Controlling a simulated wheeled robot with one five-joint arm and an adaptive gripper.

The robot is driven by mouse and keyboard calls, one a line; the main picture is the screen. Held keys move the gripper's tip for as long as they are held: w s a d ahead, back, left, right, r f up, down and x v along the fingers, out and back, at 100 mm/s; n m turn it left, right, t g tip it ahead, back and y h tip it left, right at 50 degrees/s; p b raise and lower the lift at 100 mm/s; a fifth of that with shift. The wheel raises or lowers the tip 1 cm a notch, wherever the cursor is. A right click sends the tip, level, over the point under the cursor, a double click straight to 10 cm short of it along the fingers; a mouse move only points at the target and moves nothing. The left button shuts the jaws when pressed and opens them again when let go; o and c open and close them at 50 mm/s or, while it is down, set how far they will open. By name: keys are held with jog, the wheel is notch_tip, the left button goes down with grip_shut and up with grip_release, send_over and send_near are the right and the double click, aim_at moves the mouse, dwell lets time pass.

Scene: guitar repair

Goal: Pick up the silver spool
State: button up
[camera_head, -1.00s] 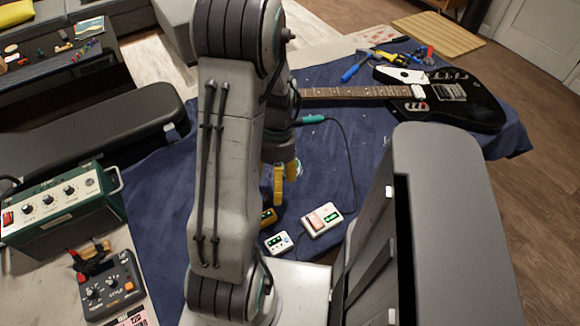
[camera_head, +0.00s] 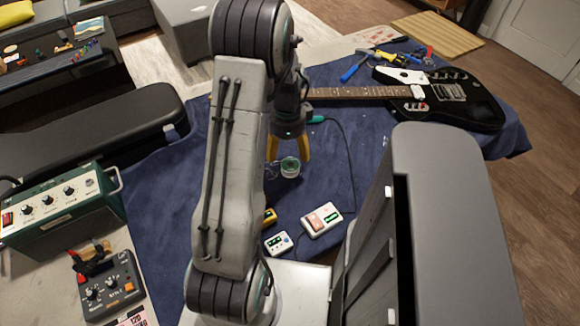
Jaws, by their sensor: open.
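The silver spool (camera_head: 290,167) stands on the blue cloth near the middle of the view. It is small, with a greenish top rim and a pale side. My gripper (camera_head: 288,157) is above and just behind it, pointing down, with its yellow fingers spread apart. The spool shows between and in front of the fingertips. I cannot tell whether the fingers touch it. Nothing is held. My arm hides part of the cloth to the left.
A white pedal (camera_head: 322,218) and a smaller white box (camera_head: 278,243) lie in front of the spool. A black guitar (camera_head: 455,98) lies at the back right. A soldering iron's teal handle (camera_head: 318,119) and its dark cable are right of the gripper. A green amplifier (camera_head: 60,215) stands left.

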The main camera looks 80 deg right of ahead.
aim_at(290, 164)
jog(key=shift+s+f+p, duration=0.2)
jog(key=shift+f+p, duration=0.1)
jog(key=shift+f, duration=3.3)
jog(key=shift+o, duration=0.2)
jog(key=c, duration=1.3)
